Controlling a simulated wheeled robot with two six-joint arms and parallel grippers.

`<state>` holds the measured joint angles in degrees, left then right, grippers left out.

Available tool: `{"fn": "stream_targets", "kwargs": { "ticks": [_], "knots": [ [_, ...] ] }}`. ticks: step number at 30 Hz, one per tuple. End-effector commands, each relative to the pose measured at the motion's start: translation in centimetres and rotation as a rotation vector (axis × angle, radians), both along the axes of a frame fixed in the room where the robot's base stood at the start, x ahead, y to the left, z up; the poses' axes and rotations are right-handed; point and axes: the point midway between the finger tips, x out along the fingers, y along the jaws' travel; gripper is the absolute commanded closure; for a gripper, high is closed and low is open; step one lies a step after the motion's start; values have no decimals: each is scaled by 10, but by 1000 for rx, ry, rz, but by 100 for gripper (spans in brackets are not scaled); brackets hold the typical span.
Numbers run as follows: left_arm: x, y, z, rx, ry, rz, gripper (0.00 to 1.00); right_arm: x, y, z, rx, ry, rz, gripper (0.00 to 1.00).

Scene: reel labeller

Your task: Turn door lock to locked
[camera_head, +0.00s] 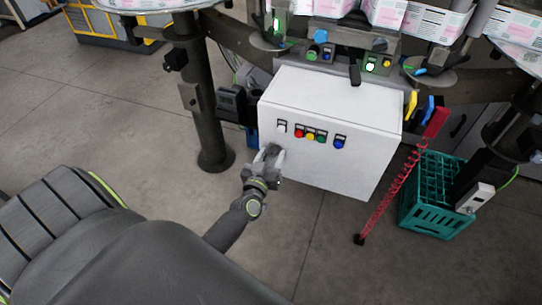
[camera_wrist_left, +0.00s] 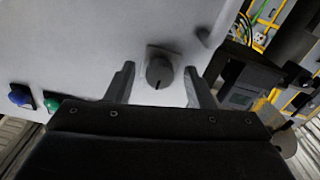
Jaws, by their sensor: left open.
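A white control cabinet (camera_head: 332,125) stands in the middle of the head view. The door lock, a dark round knob on a square plate (camera_wrist_left: 159,72), shows on its pale door in the left wrist view. The knob's dark mark points down in that picture. My left gripper (camera_head: 269,153) is at the cabinet's front face, at its left side. In the left wrist view its two fingers (camera_wrist_left: 161,88) are open, one on each side of the knob, with gaps between. Whether the fingertips reach the door is unclear. My right gripper is not in view.
Coloured buttons (camera_head: 310,134) sit on the cabinet front above my gripper. A dark post (camera_head: 205,100) stands left of the cabinet. A red coiled hose (camera_head: 392,190) and a teal crate (camera_head: 432,215) are at the right. The floor in front is clear.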

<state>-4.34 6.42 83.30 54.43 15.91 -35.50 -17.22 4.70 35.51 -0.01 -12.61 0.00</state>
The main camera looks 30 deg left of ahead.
Motion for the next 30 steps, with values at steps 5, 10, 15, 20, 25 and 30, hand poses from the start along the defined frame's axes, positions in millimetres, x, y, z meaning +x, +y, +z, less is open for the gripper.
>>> {"fn": "stream_targets", "kwargs": {
  "ticks": [5,10,15,20,25,30],
  "knots": [
    [0,0,0,0,0,0,54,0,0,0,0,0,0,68],
    [0,0,0,0,-1,0,76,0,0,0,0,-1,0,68],
    [0,0,0,0,-1,0,96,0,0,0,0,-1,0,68],
    [0,0,0,-8,-3,0,96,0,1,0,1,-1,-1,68],
    [0,0,0,-51,-13,0,96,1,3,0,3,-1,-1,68],
    [0,0,0,-149,-36,-1,96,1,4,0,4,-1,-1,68]
  ]
}}
